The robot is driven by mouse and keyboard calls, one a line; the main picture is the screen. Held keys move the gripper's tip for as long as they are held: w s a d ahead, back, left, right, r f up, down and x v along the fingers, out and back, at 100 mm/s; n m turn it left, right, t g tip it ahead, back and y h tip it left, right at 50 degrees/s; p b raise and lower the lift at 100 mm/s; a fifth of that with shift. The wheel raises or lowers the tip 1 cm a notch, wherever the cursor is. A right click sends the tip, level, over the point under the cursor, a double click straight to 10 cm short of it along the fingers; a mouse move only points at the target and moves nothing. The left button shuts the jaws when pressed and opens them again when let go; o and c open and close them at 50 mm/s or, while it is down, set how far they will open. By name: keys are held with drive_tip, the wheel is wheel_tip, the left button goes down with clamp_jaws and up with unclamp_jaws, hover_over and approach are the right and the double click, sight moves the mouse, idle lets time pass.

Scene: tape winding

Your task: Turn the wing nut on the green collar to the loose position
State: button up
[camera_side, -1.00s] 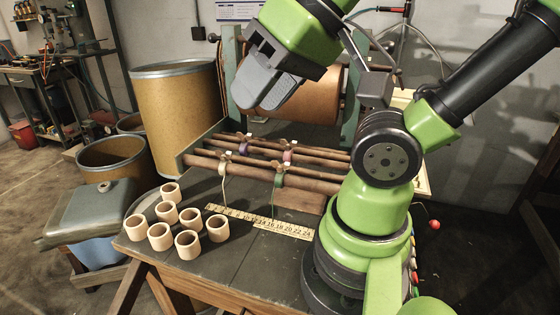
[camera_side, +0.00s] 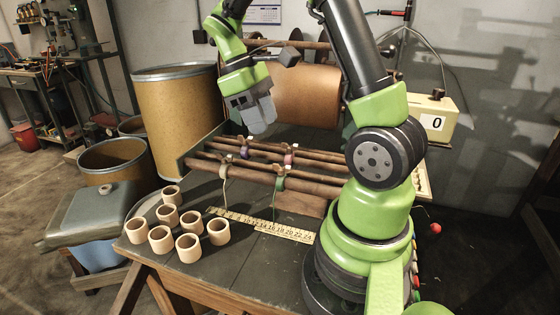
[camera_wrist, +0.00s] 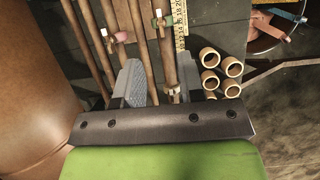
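The green collar (camera_side: 280,184) sits around the front rod, right of the beige collar, with a small wing nut (camera_side: 281,170) on top. In the wrist view the green collar (camera_wrist: 161,21) is near the top edge, beyond my fingertips; its wing nut is too small to read its turn. My gripper (camera_side: 259,120) hangs above and behind the rods, up and left of the green collar, touching nothing.
A beige collar (camera_side: 227,168), a purple collar (camera_side: 244,153) and a pink collar (camera_side: 289,158) sit on the rods. A big brown roll (camera_side: 305,95) stands behind. Several wooden rings (camera_side: 188,248) and a ruler (camera_side: 262,226) lie on the bench. A box marked 0 (camera_side: 432,117) stands right.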

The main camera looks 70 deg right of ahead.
sight(281, 165)
drive_tip(key=x, duration=0.9)
drive_tip(key=shift+s+f, duration=0.1)
drive_tip(key=shift+f, duration=0.2)
clamp_jaws()
